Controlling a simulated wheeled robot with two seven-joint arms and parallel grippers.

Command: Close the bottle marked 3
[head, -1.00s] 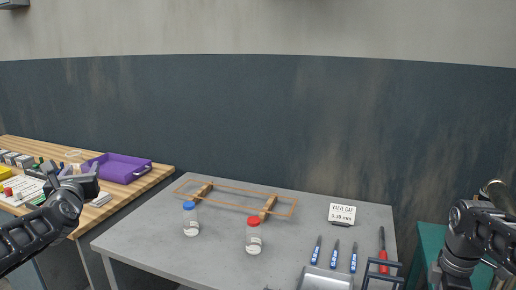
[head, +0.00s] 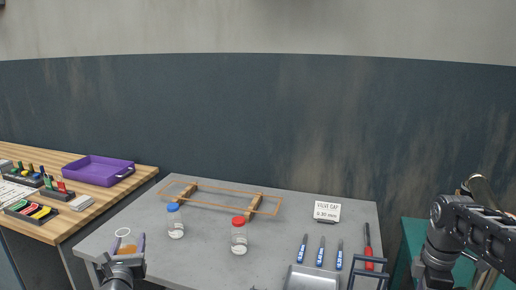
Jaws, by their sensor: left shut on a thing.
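My left gripper (head: 123,262) is shut on what looks like a clear open jar (head: 126,249), with a pale round rim on top and orange-brown stuff inside. It holds the jar at the front left edge of the grey table. A jar with a blue cap (head: 175,222) and a jar with a red cap (head: 239,236) stand upright on the table to its right. No number is readable on any of the jars. My right arm is at the far right; its fingers cannot be made out.
On the grey table (head: 300,212) are a wooden frame (head: 222,198), a "valve gap" sign (head: 327,211), several blue-handled tools (head: 320,253), a red-handled tool (head: 368,245) and a metal tray (head: 311,279). A wooden bench (head: 60,226) at left holds a purple tray (head: 98,169).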

